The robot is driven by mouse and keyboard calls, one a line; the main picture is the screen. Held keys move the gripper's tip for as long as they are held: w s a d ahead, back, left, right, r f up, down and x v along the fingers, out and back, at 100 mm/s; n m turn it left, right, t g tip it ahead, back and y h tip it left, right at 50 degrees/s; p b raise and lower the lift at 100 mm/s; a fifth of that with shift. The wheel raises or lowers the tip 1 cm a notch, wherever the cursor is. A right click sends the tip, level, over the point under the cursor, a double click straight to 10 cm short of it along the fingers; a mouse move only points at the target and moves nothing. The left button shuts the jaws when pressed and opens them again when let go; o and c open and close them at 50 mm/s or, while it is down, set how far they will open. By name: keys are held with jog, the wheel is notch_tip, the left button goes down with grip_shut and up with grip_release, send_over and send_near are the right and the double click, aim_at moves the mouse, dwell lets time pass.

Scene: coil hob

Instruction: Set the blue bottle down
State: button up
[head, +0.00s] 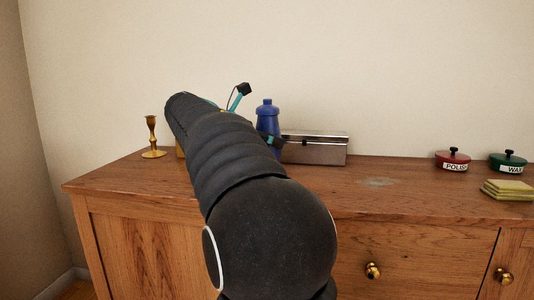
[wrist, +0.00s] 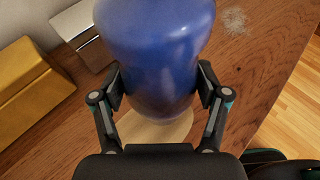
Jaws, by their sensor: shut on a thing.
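The blue bottle (head: 267,112) is upright above the wooden cabinet top, left of the silver box in the head view. My arm hides part of it and its base there. In the wrist view the bottle (wrist: 155,45) fills the upper middle. My gripper (wrist: 160,88) is shut on it, with one finger on each side. A pale, rounded wooden-looking patch (wrist: 150,133) shows on the near side of the bottle's lower end. I cannot tell whether the bottle touches anything below.
The silver box (head: 315,149) stands right of the bottle. A gold box (wrist: 30,90) is at the wrist view's left. A brass candlestick (head: 152,138) stands far left. Red (head: 453,160) and green (head: 508,163) lidded pots and yellow pads (head: 508,189) are at right. The middle top, with a pale mark (head: 378,182), is clear.

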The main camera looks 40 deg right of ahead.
jog(key=shift+f+b, duration=0.3)
jog(key=shift+f, duration=1.15)
jog(key=shift+f, duration=0.15)
jog(key=o, duration=1.5)
jog(key=shift+f, duration=0.1)
jog(key=shift+r, duration=0.2)
jog(key=p+v, duration=0.2)
jog(key=v, duration=1)
jog(key=shift+s, duration=0.1)
